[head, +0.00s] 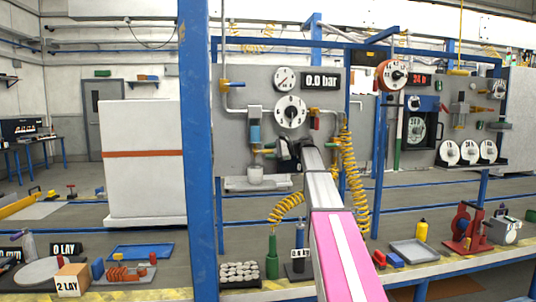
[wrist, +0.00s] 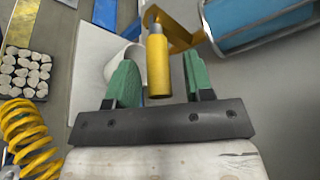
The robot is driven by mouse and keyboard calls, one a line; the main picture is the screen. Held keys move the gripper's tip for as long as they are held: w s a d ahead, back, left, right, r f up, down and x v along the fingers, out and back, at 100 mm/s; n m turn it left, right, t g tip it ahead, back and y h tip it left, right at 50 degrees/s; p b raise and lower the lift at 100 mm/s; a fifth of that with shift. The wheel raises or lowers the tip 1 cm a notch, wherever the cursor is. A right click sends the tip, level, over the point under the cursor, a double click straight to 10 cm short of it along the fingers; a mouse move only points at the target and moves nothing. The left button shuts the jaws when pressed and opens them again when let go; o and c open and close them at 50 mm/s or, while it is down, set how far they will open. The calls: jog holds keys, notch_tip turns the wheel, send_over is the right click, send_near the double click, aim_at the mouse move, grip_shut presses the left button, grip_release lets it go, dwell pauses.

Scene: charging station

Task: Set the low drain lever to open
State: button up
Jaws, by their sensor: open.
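The low drain lever is a yellow cylindrical handle (wrist: 158,68) on a yellow bracket. In the wrist view it stands between the two green fingers of my gripper (wrist: 159,75), with gaps on both sides. My gripper is open and not clamped on it. The bracket sits beside a blue filter bowl (wrist: 258,18). In the head view the bowl (head: 254,135) hangs on the grey panel, with the yellow handle (head: 267,152) low at its right. My dark gripper (head: 283,157) is just right of it there; its fingers are hard to make out.
A white cup (head: 256,173) stands on a light tray (head: 250,186) below the bowl; the cup shows behind the left finger in the wrist view (wrist: 116,62). A red-handled valve (head: 315,120) and a coiled yellow hose (head: 352,175) are close to my arm. The gauge display reads 0.0 bar.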

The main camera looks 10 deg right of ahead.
jog(key=shift+w+a+f, duration=0.1)
jog(key=shift+a, duration=0.3)
jog(key=shift+c, duration=0.3)
grip_shut()
